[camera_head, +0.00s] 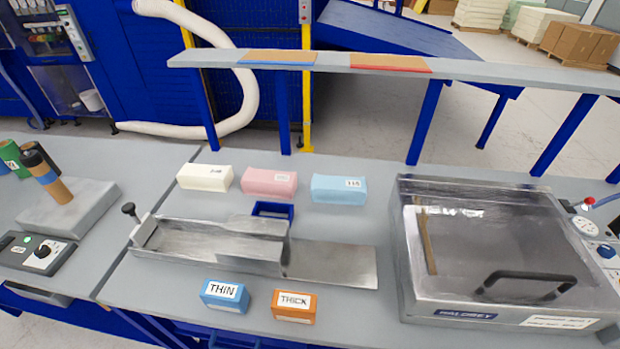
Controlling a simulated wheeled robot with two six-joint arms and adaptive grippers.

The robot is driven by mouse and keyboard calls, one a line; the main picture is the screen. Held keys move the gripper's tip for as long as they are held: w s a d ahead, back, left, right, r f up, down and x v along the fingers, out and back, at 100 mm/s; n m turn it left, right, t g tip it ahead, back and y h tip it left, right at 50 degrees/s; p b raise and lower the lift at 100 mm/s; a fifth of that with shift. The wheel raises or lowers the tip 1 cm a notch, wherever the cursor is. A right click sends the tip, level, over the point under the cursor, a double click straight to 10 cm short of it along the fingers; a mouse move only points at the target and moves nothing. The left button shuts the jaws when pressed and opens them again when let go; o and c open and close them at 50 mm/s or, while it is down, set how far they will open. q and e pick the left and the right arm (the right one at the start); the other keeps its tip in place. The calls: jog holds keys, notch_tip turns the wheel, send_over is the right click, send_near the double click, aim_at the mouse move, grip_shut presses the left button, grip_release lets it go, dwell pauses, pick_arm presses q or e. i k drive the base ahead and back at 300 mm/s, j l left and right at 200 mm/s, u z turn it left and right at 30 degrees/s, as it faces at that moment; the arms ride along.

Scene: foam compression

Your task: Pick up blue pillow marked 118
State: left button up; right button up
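A light blue foam block (339,190), the blue pillow, lies on the grey table behind the metal tray fixture. Its small white label seems to read 118, though the print is tiny. It is the rightmost of three blocks in a row, beside a pink block (269,183) and a cream block (205,178). Nothing touches or covers it. Neither of my grippers is in the camera_head view.
A metal fixture (335,264) lies in front, with a blue frame (273,209) behind it. Blue THIN (225,296) and orange THICK (294,306) boxes stand nearer. A clear-lidded machine (490,245) fills the right. A raised shelf (490,71) crosses behind.

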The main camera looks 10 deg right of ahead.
aim_at(324, 189)
jog(key=z, duration=0.4)
jog(key=l+z, duration=0.1)
jog(key=z, duration=0.75)
jog(key=l+z, duration=0.1)
jog(key=z, duration=1.15)
jog(key=i+l, duration=1.2)
jog(key=i, duration=0.25)
